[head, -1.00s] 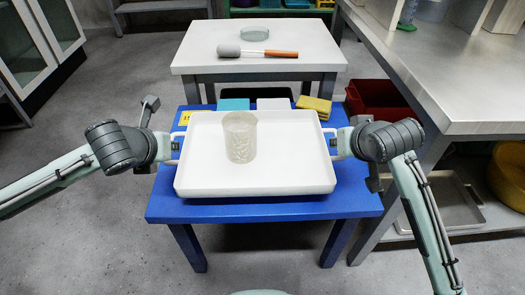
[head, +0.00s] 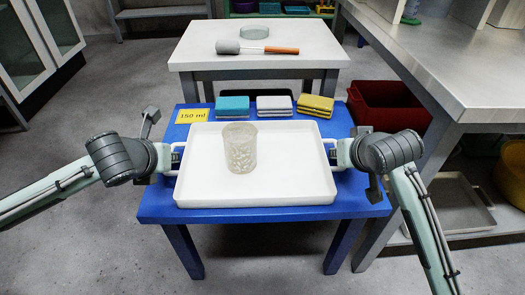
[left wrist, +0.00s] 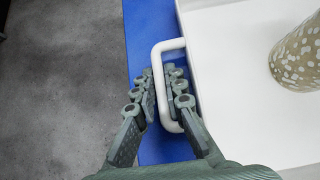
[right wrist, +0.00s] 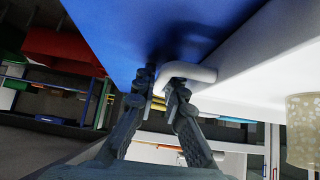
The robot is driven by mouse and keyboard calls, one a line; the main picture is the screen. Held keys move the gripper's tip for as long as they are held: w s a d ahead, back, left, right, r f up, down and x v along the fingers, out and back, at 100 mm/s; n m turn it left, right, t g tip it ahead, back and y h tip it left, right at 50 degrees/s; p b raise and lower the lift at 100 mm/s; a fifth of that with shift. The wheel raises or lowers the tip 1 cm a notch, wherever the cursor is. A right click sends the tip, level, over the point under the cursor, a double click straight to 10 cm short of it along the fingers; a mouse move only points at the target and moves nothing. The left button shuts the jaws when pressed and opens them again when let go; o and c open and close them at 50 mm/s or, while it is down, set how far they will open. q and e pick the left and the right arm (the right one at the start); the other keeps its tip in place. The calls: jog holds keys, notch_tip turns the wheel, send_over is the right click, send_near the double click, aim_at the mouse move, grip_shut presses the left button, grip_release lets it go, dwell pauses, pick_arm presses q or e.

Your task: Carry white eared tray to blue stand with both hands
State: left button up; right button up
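The white eared tray (head: 290,190) lies level over the top of the blue stand (head: 365,203) and appears to rest on it. My right gripper (head: 332,153) is likewise closed on the right ear (right wrist: 190,72). The tray hides much of the stand's top.
Teal (head: 232,107), white (head: 274,106) and yellow (head: 315,106) sponges and a yellow "150 ml" label (head: 192,115) lie along the stand's back edge. A white table (head: 200,58) stands behind. A metal bench (head: 450,90) and red bin (head: 385,107) are at right.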

pick_arm(q)
jog(key=o, duration=0.4)
jog(key=shift+r, duration=0.1)
pick_arm(e)
jog(key=o, duration=0.4)
jog(key=shift+r, duration=0.1)
